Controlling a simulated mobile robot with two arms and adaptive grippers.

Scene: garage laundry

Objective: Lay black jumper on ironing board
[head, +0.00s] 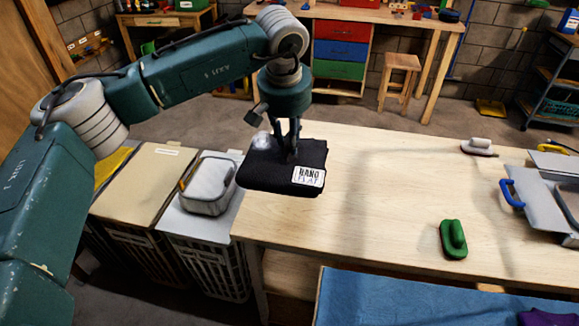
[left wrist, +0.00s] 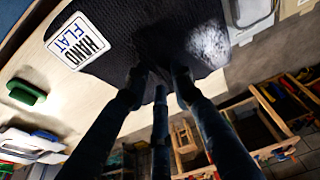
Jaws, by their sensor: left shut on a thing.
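The black jumper (head: 262,172) is a folded dark bundle with a white "HAND FLAT" label, at the left end of the wooden table. My left gripper (head: 290,152) comes down from above and is shut on it. In the left wrist view the jumper (left wrist: 125,40) fills the top, with my left gripper's fingers (left wrist: 158,78) against its edge. Whether it hangs just above the table or touches it is hard to tell. A blue padded surface (head: 400,295), apparently the ironing board, lies at the bottom, cut off by the frame. My right gripper is not in view.
The wooden table (head: 390,190) has a wide clear middle. A green-handled brush (head: 454,240), another brush (head: 479,147) and a grey metal tray (head: 540,190) are on its right. A purple cloth (head: 545,317) lies at the blue surface's right. Laundry baskets (head: 205,255) stand left.

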